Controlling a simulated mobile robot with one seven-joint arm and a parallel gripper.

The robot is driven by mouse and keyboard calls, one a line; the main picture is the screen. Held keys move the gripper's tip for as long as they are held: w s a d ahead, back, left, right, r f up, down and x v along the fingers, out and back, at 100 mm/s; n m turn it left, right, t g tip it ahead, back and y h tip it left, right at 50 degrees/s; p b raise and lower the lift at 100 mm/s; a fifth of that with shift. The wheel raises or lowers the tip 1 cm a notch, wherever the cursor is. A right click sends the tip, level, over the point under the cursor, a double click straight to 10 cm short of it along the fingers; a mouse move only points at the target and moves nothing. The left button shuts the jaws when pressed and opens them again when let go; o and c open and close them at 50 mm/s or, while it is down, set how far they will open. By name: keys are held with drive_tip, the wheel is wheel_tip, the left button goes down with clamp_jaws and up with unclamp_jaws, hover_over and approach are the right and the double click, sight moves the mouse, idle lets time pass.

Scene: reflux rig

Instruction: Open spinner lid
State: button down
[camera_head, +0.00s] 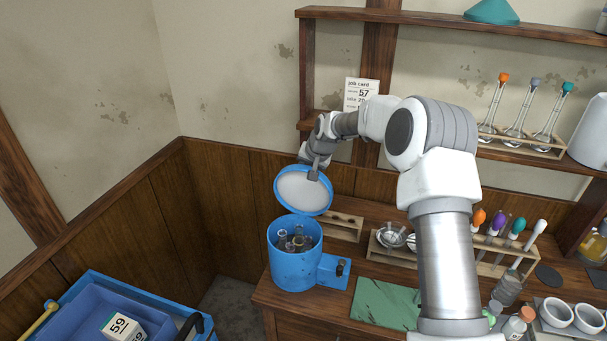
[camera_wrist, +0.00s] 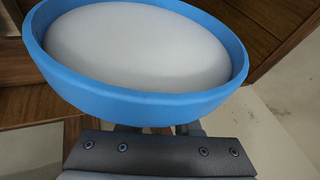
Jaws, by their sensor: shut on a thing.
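The spinner (camera_head: 290,265) is a blue drum with a small blue side box at its right, on the left end of the wooden bench. Its lid (camera_head: 303,190), a blue rim around a white inner disc, stands raised and tilted above the drum, so the opening shows. Several glass tubes (camera_head: 299,242) stand inside the drum. My gripper (camera_head: 317,172) is at the lid's upper right edge and is shut on the lid. In the wrist view the lid (camera_wrist: 140,105) fills the upper middle, just beyond the dark gripper body; the fingertips are mostly hidden behind its rim.
A green mat (camera_head: 386,303) lies right of the spinner. Wooden racks (camera_head: 345,228) stand behind it. A rack of tubes with coloured caps (camera_head: 497,245) and white bowls (camera_head: 556,313) are further right. A blue cart (camera_head: 130,290) stands at the lower left. A shelf (camera_head: 440,18) hangs above my arm.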

drive_tip(key=shift+s+d+f, duration=0.25)
drive_tip(key=shift+d+f, duration=0.05)
drive_tip(key=shift+f, duration=0.35)
drive_tip(key=c, duration=0.6)
unclamp_jaws()
drive_tip(key=shift+w+r, duration=0.1)
drive_tip(key=shift+a+r, duration=0.1)
drive_tip(key=shift+r, duration=0.05)
drive_tip(key=b+v, duration=0.3)
drive_tip(key=v, duration=1.4)
drive_tip(key=shift+r, duration=0.15)
